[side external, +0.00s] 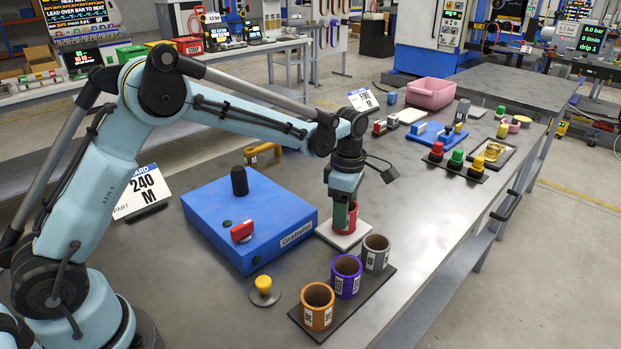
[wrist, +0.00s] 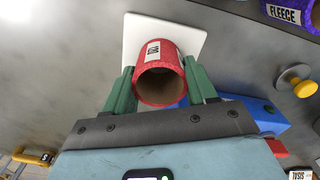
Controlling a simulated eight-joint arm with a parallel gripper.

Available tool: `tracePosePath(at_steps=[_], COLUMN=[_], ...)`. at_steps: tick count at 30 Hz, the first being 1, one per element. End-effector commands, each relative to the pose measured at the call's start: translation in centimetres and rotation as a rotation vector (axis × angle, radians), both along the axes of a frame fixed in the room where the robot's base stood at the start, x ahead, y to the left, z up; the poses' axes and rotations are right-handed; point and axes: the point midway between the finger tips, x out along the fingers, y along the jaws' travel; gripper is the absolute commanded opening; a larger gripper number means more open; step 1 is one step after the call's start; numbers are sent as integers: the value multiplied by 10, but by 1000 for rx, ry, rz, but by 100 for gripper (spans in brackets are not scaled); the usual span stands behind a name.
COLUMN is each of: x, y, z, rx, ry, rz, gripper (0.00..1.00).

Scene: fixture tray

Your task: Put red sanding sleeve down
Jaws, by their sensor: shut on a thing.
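The red sanding sleeve (wrist: 161,60) is a short hollow tube with a white label. In the wrist view it sits between the green fingers of my gripper (wrist: 162,90), which is shut on it from both sides. In the side external view the red sleeve (side external: 351,219) is partly hidden by a finger of my gripper (side external: 344,216). The sleeve is over a white square plate (side external: 337,238) on the bench; I cannot tell whether its lower end touches the plate.
A dark tray (side external: 352,311) at the front holds orange (side external: 317,309), purple (side external: 346,280) and grey (side external: 376,256) sleeves. A blue box (side external: 215,213) with a knob stands left of my gripper. A yellow knob (side external: 263,286) stands nearby. Bare bench lies right of the plate.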

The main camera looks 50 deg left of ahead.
Motion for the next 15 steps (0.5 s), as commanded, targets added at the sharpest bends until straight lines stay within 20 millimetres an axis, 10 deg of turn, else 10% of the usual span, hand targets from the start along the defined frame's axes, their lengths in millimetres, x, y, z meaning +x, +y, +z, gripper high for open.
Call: tracePosePath(at_steps=[8, 9, 15], x=[0, 0, 0], y=[0, 0, 0], z=[-3, -2, -2], rx=[0, 0, 0], ry=[0, 0, 0], rz=[0, 0, 0], gripper=[23, 63, 82])
